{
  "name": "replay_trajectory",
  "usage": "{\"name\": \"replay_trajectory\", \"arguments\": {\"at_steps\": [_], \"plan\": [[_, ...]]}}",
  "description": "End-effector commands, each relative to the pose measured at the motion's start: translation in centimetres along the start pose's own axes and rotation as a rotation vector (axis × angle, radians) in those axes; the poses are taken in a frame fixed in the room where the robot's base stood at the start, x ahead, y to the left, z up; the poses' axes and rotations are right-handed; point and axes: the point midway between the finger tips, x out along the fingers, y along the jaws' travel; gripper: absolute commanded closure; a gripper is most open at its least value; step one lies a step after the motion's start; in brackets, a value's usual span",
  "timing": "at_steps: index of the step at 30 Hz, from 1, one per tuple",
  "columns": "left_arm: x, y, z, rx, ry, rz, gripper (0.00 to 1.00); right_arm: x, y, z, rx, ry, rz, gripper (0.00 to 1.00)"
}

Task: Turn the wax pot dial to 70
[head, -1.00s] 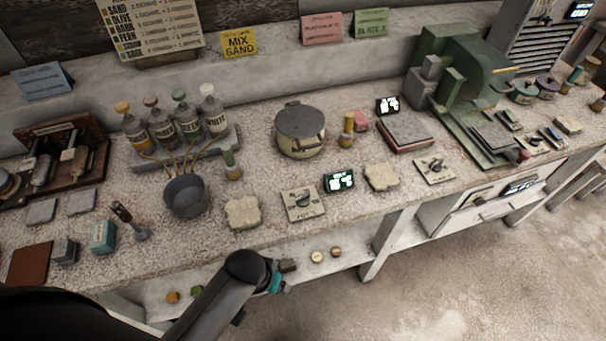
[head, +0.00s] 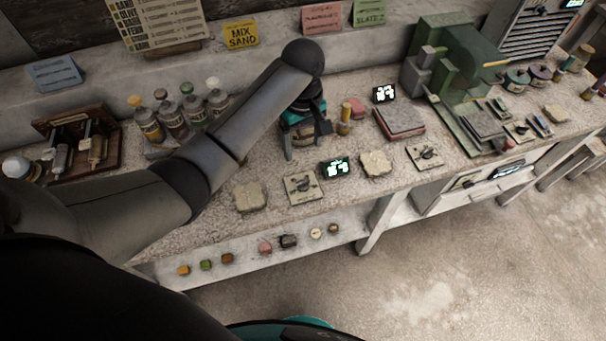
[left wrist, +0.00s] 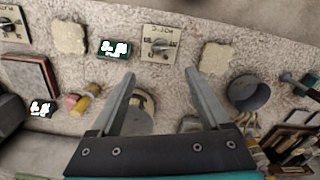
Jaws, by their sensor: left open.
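The wax pot dial is a dark knob on a pale square plate (head: 304,188) near the front of the bench. It also shows in the left wrist view (left wrist: 160,44), with lettering on the plate. A small dark display (head: 336,168) with lit digits, too blurred to read surely, stands beside the plate. My left gripper (head: 306,150) is open and empty, pointing down between pot and dial, apart from the dial. My right gripper is out of view.
Pale rough slabs (head: 250,196) (head: 376,163) lie on both sides of the dial and display. A second dial plate (head: 425,155) is farther right. A green machine (head: 450,75) stands at the right.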

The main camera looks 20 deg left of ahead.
Motion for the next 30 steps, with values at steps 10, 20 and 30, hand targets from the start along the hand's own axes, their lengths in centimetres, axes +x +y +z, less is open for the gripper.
{"name": "replay_trajectory", "arguments": {"at_steps": [10,20,30], "plan": [[4.3,0.0,-0.2,-0.018,-0.001,-0.009,0.2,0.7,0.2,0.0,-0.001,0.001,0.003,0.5],[11.1,0.0,-0.2,-0.016,0.0,-0.006,0.2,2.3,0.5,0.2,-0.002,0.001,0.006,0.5],[14.6,0.1,-0.2,-0.016,0.001,-0.004,0.2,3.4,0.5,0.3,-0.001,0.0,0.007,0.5]]}}
